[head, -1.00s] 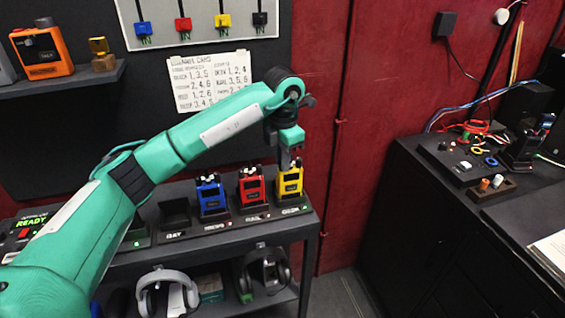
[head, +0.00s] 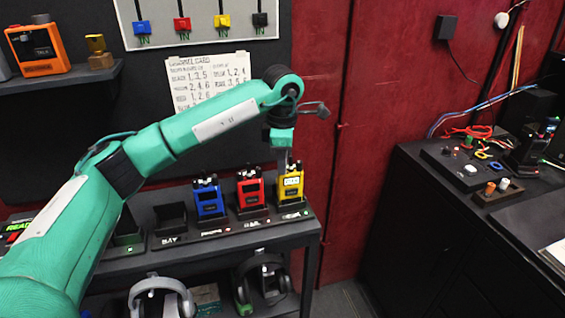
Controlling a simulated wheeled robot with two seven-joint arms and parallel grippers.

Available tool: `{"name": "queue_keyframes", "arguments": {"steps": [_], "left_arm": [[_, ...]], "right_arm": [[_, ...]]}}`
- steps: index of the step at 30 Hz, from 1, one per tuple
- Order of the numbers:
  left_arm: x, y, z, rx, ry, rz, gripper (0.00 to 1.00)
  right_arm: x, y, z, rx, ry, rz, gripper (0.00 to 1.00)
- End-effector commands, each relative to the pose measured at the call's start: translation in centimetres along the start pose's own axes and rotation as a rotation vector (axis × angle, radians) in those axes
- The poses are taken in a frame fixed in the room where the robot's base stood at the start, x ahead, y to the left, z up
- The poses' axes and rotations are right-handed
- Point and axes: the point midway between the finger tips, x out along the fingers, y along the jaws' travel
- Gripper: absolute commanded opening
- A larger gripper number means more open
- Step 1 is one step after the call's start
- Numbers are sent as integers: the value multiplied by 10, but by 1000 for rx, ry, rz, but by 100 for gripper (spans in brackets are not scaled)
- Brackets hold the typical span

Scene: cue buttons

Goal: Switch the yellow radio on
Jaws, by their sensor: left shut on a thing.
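The yellow radio (head: 291,186) stands upright in the rightmost slot of the charging rack (head: 235,236). Its small display shows bright. My left gripper (head: 288,167) points down at the radio's top and is shut there on what looks like its top knob. The fingertips are small, and the knob is mostly hidden by them. The red radio (head: 250,190) and the blue radio (head: 209,199) stand in slots to its left, with dark displays. My right gripper is not in view.
An empty slot (head: 171,218) lies left of the blue radio. Headphones (head: 162,297) hang below the rack. A paper card (head: 205,80) is on the wall behind my arm. A black cabinet (head: 400,215) with cables and small parts stands at the right.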

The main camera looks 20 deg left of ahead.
Motion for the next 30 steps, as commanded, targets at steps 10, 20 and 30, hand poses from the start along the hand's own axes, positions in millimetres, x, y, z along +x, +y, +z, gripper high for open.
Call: {"name": "queue_keyframes", "arguments": {"steps": [10,20,30], "left_arm": [[0,0,0,12,-1,1,0],[0,0,0,12,-1,1,36],[-11,1,0,11,-1,4,36]], "right_arm": [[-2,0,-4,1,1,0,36],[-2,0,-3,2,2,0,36],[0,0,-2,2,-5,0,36]]}}
